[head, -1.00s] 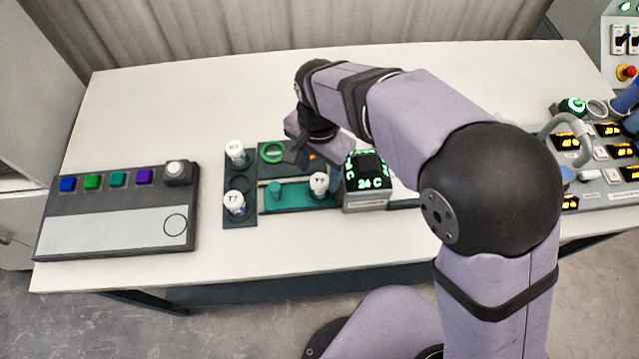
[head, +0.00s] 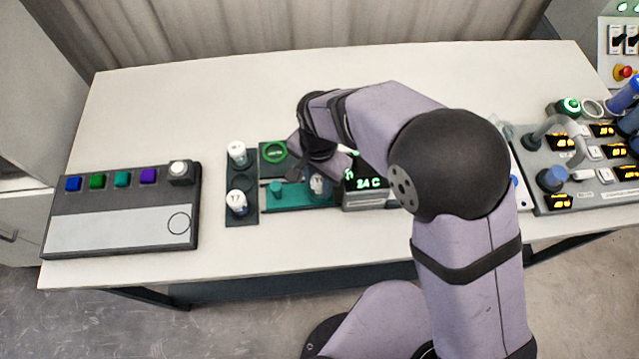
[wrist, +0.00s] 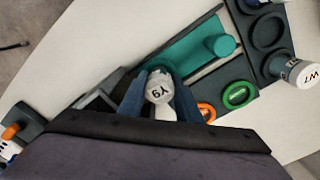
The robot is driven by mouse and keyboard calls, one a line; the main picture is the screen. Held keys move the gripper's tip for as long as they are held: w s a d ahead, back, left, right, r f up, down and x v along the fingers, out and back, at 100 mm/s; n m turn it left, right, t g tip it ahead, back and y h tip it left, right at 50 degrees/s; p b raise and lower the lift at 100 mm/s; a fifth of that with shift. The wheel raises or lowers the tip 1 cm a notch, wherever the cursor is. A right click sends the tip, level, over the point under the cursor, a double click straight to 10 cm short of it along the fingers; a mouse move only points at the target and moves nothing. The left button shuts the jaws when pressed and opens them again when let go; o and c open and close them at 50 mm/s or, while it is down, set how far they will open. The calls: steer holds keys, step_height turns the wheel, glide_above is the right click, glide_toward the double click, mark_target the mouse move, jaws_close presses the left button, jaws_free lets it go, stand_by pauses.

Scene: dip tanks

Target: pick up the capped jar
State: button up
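Two more white-capped jars stand in the dark rack at left, a back one (head: 237,150) and a front one (head: 237,199).
A teal knob (head: 275,188) and a green ring (head: 273,152) lie left of my gripper. A display box (head: 366,197) reading 24 C stands close on the right. A button panel (head: 120,225) is at far left. The table's back is clear.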

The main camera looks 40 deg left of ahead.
mark_target(316, 178)
steer(key=shift+r, duration=0.15)
step_height(316, 178, up, 10)
steer(key=b, duration=0.2)
steer(key=shift+b, duration=0.3)
steer(key=shift+w+a, duration=0.15)
steer(key=shift+a, duration=0.35)
steer(key=w+a+n+p, duration=0.1)
steer(key=a+p, duration=0.4)
steer(key=a, duration=1)
steer(key=shift+w, duration=0.15)
steer(key=shift+f+p, duration=0.7)
steer(key=shift+f, duration=4.4)
